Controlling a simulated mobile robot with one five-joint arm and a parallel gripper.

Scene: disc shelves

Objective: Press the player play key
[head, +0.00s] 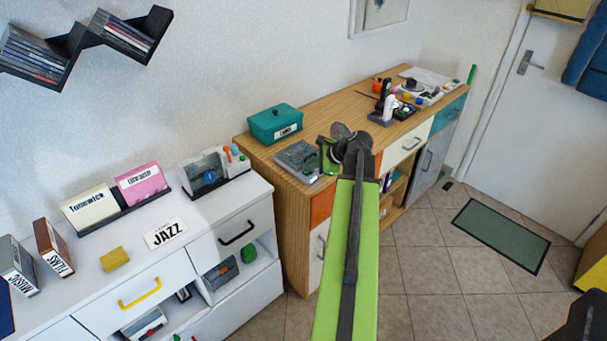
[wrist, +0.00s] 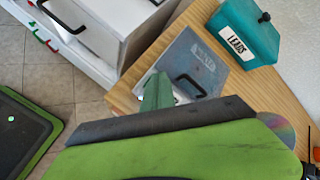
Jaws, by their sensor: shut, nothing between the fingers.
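My gripper (head: 328,156) is at the end of my green arm, over the near left end of the wooden cabinet; its green tip also shows in the wrist view (wrist: 157,92). It is shut and holds nothing. A flat grey case (head: 296,158) lies just left of the gripper; in the wrist view the grey case (wrist: 192,62) has a dark handle and a faint label. I cannot tell whether it is the player. A shiny disc (wrist: 279,128) shows partly behind my arm. I cannot make out a play key in either view, and my arm hides part of the cabinet top.
A teal box marked LEADS (head: 275,123) stands behind the grey case. White drawers (head: 240,232) stand to the left with a JAZZ card (head: 166,233). Several small items, including a white device (head: 412,88), crowd the cabinet's far end.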

